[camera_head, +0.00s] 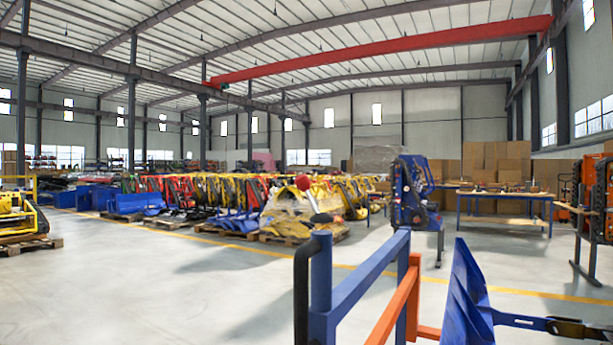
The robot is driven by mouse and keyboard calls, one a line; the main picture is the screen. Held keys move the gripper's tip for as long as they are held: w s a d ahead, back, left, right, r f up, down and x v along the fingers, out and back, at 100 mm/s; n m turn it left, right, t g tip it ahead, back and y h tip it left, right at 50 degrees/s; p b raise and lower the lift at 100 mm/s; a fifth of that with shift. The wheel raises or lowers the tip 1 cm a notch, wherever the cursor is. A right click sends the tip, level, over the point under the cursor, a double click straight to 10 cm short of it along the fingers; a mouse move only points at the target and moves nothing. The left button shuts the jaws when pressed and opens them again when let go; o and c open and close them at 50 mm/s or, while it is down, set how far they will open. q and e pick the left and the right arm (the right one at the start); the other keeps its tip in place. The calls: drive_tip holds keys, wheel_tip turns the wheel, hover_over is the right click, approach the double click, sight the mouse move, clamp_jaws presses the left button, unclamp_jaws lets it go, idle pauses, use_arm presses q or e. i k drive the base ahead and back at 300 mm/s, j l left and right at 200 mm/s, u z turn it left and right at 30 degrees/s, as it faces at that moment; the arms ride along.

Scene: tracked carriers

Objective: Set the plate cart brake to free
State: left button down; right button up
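A blue tubular frame (368,275) stands close in front of me at the bottom centre. It looks like part of the plate cart, but I cannot tell for sure. A black curved handle (301,285) is on its left side.
A blue machine (412,195) and a workbench (508,197) stand farther back.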

sight(303, 182)
drive_tip(key=i+j+z, duration=0.3)
drive_tip(key=j+z, duration=0.35)
drive_tip(key=j, duration=0.15)
drive_tip(key=i+j+z, duration=0.1)
drive_tip(key=j+z, duration=0.2)
drive_tip(key=j, duration=0.2)
drive_tip(key=i+j+z, duration=0.3)
drive_tip(key=j+z, duration=0.25)
drive_tip(key=j, duration=0.15)
